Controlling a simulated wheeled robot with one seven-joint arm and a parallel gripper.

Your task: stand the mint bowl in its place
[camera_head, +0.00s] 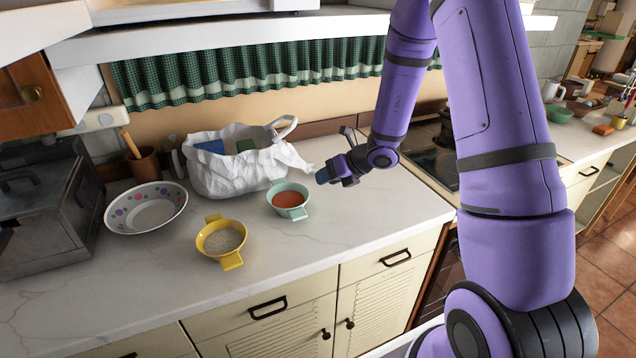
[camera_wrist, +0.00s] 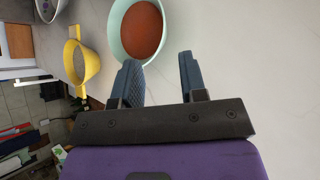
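My gripper (camera_head: 319,176) is to the right of the bowl and a little above the counter. In the wrist view my gripper (camera_wrist: 157,58) has its two fingers apart with nothing between them. I cannot tell whether the left finger touches the bowl's rim. No marked place for the bowl is clear to me.
A yellow two-handled bowl (camera_head: 232,259) of pale grains stands left of the mint bowl. A stove (camera_head: 425,160) and a distant green bowl (camera_head: 558,114) are to the right.

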